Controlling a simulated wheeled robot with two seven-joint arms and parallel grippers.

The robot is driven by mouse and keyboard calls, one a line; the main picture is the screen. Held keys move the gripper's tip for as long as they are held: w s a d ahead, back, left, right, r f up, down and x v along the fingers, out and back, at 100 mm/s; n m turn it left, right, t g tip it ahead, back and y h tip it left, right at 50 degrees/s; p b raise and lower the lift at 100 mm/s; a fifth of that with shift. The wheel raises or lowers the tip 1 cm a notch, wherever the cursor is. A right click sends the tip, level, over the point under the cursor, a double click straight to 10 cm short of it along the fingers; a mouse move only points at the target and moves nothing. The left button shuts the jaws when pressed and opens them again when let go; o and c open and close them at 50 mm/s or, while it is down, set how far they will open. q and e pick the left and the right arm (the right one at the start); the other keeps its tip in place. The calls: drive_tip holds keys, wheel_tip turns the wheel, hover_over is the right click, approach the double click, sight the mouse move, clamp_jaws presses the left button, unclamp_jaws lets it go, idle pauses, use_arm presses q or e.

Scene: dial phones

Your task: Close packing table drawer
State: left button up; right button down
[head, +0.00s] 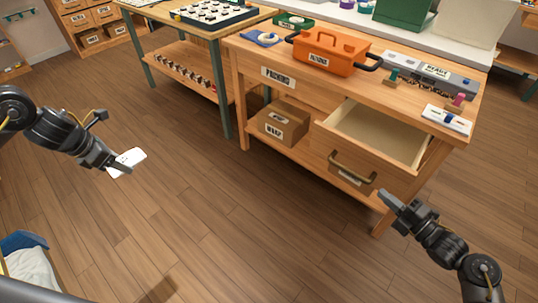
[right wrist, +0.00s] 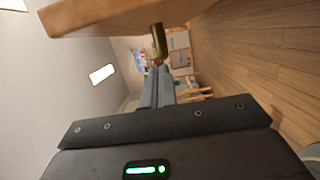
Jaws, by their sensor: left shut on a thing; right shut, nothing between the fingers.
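The packing table (head: 262,62) stands at the upper right, with its wooden drawer (head: 335,165) pulled out and its pale inside showing empty. A brass handle (head: 352,168) is on the drawer front; it also shows in the right wrist view (right wrist: 158,40) beyond my fingers. My right gripper (head: 388,198) is shut and empty, just right of the drawer front's lower right corner. In the right wrist view, its fingers (right wrist: 157,85) point towards the handle; I cannot tell whether they touch. My left gripper (head: 117,168) is shut on a small white object (head: 130,160), over the floor at left.
On the table top are an orange toolbox (head: 325,50), a grey tray (head: 430,78) and a white card (head: 445,120) with coloured parts. A cardboard box (head: 282,123) sits on the shelf left of the drawer. The floor (head: 220,220) before the table is clear.

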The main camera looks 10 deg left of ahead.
sight(376, 176)
drive_tip(key=w, duration=0.3)
drive_tip(key=shift+w+d, duration=0.15)
drive_tip(key=shift+d, duration=0.25)
drive_tip(key=shift+w+d, duration=0.3)
drive_tip(key=shift+w, duration=0.15)
